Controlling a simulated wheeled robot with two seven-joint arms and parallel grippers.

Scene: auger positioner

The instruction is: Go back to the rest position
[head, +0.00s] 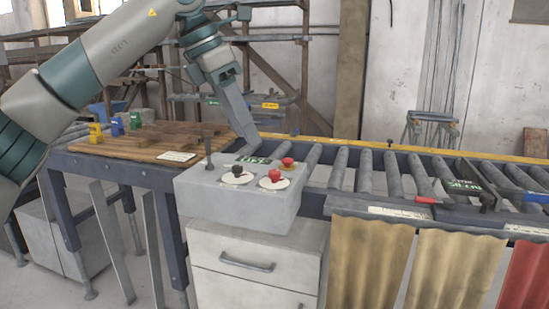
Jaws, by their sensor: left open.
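My left arm reaches in from the upper left. My left gripper (248,142) is open and empty, pointing down with its fingertips just behind and above the grey control box (230,206). From this angle the fingers overlap each other, and I cannot tell whether they touch anything behind the box. The box has a black upright lever (208,152), a black knob (238,170) on a white dial, and red buttons (274,175). My right gripper is not in view.
The box stands on a white drawer cabinet (250,245). A roller conveyor (390,172) runs behind it to the right, with hanging curtains (370,262) below. A wooden board (135,148) with several coloured blocks lies to the left. A wooden rack stands behind.

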